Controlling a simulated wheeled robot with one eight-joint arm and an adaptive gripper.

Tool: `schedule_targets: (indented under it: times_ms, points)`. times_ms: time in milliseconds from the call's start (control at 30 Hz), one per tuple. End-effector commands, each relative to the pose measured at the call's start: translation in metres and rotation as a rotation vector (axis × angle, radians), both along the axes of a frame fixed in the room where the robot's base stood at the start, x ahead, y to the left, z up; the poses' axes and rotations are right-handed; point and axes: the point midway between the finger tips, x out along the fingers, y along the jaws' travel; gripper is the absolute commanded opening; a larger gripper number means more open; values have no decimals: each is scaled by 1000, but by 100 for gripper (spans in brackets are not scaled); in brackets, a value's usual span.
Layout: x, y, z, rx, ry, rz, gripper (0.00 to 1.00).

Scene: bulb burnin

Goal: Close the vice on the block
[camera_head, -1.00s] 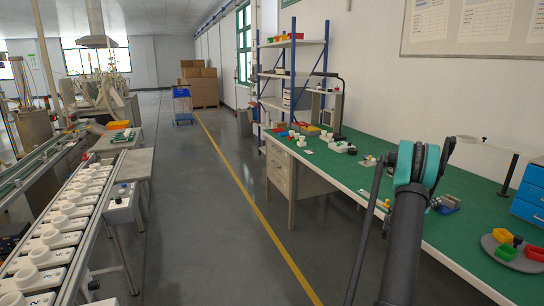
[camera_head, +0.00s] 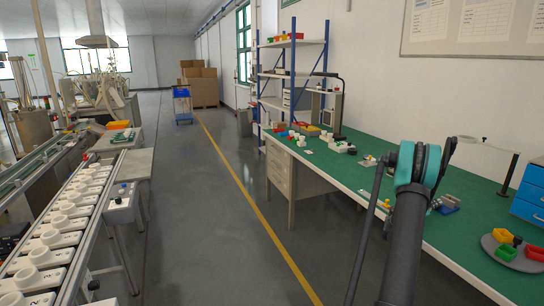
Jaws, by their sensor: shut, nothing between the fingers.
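A small grey metal piece with a blue part, which looks like the vice (camera_head: 447,204), sits on the green bench top just right of my arm. It is small and partly hidden by my arm. I cannot make out the block or how far apart the vice jaws are. My arm rises from the bottom of the picture to a teal joint in front of the bench. My gripper cannot be made out beyond that joint.
The green bench (camera_head: 350,173) runs along the right wall. A round grey tray (camera_head: 497,239) with red, yellow and green bins and blue drawers (camera_head: 529,193) stand at right. White parts lie at the bench's far end. A conveyor (camera_head: 62,222) runs at left, with clear floor between.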

Motion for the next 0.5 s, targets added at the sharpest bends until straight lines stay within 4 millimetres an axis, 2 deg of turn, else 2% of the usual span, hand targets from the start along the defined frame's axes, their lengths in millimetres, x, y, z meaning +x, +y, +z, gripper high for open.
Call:
schedule_targets:
  times_ms: [500]
  points:
    - [-12, -5, -7, 0, 0, -1, 0]
